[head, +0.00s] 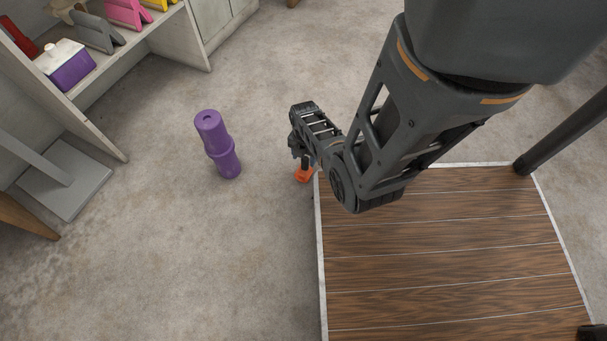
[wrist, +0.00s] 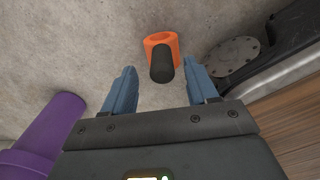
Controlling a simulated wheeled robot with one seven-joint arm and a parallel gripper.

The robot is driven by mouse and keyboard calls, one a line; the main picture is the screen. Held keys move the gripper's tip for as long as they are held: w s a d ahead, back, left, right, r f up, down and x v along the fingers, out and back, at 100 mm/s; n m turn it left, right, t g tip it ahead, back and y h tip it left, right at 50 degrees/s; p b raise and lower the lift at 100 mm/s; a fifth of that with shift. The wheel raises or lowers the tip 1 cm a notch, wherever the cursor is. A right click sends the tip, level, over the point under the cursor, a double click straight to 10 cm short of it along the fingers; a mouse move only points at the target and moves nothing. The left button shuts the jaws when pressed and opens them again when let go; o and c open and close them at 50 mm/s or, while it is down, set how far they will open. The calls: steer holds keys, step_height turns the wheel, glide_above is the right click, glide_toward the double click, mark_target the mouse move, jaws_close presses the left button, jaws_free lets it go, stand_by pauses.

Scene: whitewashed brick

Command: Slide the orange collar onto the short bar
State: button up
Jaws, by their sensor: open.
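The orange collar (head: 303,175) is low beside the wooden top's left edge, below my gripper. The short bar (wrist: 162,66) is dark with a rounded end toward the camera. The collar shows behind and on both sides of the bar's far part; I cannot tell for sure whether it encircles it. My gripper (wrist: 162,73) is open, with one blue-grey finger on each side of the bar and visible gaps to both. In the head view my gripper (head: 303,150) is partly hidden by my arm.
A purple ridged column (head: 218,146) stands on the floor to the left. A wooden top (head: 430,260) with a pale edge fills the lower right. A shelf unit (head: 90,125) with several items is at upper left.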

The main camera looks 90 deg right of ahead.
mark_target(304, 169)
steer(key=shift+s+f+b, duration=0.15)
steer(key=shift+f+b, duration=1.4)
steer(key=shift+f, duration=0.7)
steer(key=c, duration=1)
steer(key=shift+r, duration=0.2)
